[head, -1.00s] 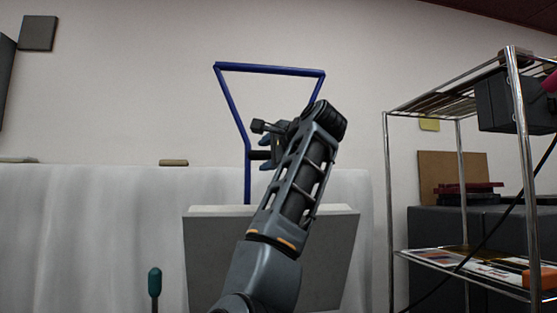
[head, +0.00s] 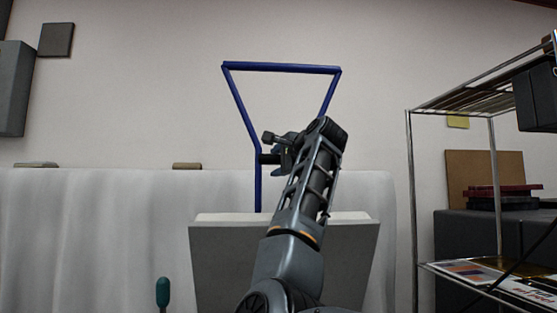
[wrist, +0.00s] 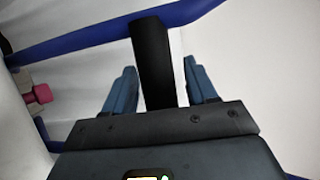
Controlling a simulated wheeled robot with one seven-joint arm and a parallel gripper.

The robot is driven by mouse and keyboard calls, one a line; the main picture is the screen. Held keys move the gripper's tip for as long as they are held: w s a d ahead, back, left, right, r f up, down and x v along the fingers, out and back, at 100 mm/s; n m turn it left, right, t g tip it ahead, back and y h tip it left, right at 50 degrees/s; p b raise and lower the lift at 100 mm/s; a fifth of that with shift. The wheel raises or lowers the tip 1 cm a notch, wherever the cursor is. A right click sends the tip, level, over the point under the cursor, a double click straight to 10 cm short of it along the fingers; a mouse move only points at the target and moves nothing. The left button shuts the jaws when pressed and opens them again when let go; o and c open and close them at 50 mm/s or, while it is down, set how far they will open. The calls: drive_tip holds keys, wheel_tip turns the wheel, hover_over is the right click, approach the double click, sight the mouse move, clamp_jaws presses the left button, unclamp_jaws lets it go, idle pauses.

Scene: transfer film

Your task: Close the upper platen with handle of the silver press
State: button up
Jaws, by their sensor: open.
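The silver press shows in the head view as a grey platen slab (head: 225,262) with a pale top edge, standing steeply raised. A blue tubular handle frame (head: 285,68) rises above it, and its left leg runs down behind the slab's edge. A short black bar (wrist: 152,60) meets the blue frame in the wrist view. My gripper (head: 268,152) is beside the frame's left leg. In the wrist view my gripper (wrist: 160,80) is open, with a finger on each side of the black bar and gaps visible. My arm hides part of the platen and the frame's right leg.
A wire shelf rack (head: 411,200) stands at the right with dark boxes and papers. A white draped surface (head: 90,230) lies behind, and a teal-handled tool (head: 163,292) is at lower left. A pink object (wrist: 40,93) shows at the wrist view's left.

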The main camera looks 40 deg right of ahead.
drive_tip(key=shift+c, duration=0.2)
clamp_jaws()
idle(0.4)
